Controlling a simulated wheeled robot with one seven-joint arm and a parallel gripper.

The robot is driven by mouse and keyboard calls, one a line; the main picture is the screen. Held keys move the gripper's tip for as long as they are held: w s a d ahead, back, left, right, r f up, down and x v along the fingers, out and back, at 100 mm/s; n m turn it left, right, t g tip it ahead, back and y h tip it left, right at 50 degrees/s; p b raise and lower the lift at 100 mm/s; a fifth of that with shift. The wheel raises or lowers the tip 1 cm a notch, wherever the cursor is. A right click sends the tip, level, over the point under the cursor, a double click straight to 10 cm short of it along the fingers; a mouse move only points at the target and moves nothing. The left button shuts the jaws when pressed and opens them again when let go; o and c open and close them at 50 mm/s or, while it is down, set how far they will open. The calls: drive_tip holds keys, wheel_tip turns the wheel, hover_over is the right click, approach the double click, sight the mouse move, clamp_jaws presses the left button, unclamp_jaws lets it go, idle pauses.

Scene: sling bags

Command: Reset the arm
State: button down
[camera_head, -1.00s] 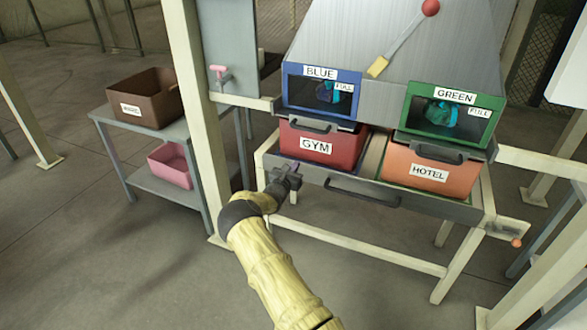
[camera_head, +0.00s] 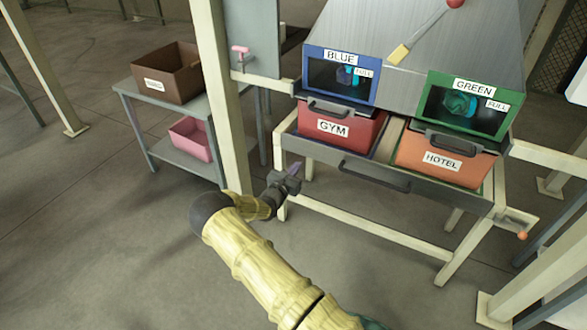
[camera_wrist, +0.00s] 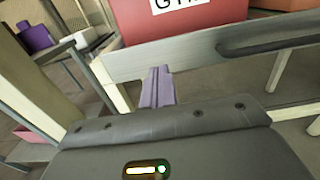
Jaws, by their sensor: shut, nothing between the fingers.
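My arm, in a yellow sleeve, reaches up from the bottom of the head view. My gripper (camera_head: 292,172) is shut and empty, just left of and in front of the workbench's front edge. In the wrist view its purple fingers (camera_wrist: 157,88) are together, with the bench front (camera_wrist: 195,55) close beyond them. I cannot tell whether they touch it.
The bench carries a red GYM bin (camera_head: 335,135) and an orange HOTEL bin (camera_head: 440,162) under BLUE and GREEN chutes. A beige post (camera_head: 215,90) stands left of the gripper. A side table holds a brown bin (camera_head: 170,72) and a pink bin (camera_head: 190,140).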

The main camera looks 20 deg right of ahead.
drive_tip(key=shift+s+a, duration=0.25)
drive_tip(key=shift+s, duration=0.1)
drive_tip(key=shift+w, duration=0.1)
